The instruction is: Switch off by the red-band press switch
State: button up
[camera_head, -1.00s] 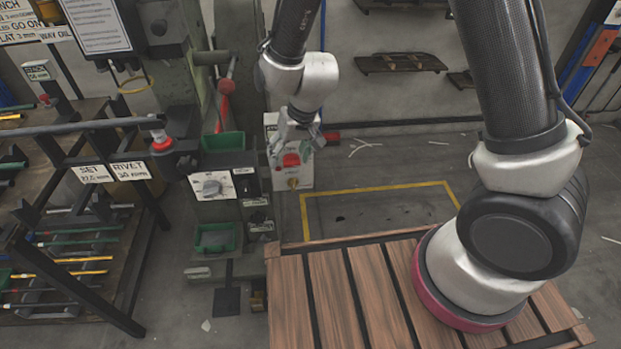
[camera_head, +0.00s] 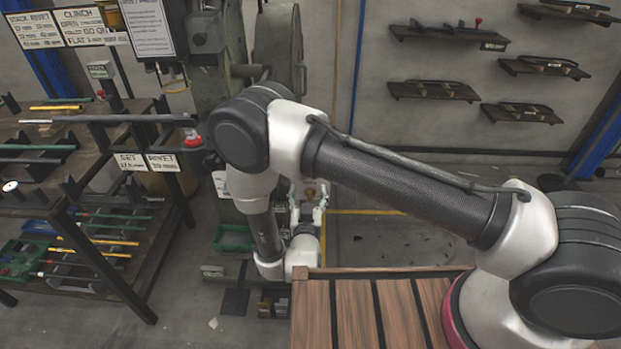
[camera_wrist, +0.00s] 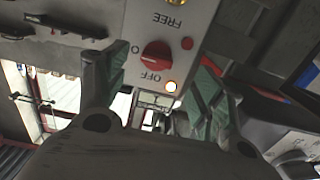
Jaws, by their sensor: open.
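The press switch is a red rotary knob (camera_wrist: 157,55) on a pale control box (camera_wrist: 135,20), seen upside down in the wrist view. The words FREE and OFF are printed around it. A small round lamp (camera_wrist: 171,87) on the box glows, and a small red button (camera_wrist: 187,43) sits beside the knob. My gripper (camera_wrist: 152,78) is open, with one finger left and one right of the knob's area; I see no contact with the knob. In the head view my gripper (camera_head: 310,205) is in front of the box, and my arm hides the knob.
A green press (camera_head: 280,45) stands behind my arm. A rack (camera_head: 95,240) with rods is at left, and a red-and-white piece (camera_head: 190,135) sits at its bar's end. My wooden deck (camera_head: 350,320) is below. Wall shelves (camera_head: 435,90) hang at the back right.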

jog(key=w, duration=0.7)
jog(key=shift+w+d+r, duration=0.2)
jog(key=shift+w+r, duration=0.1)
jog(key=c, duration=1)
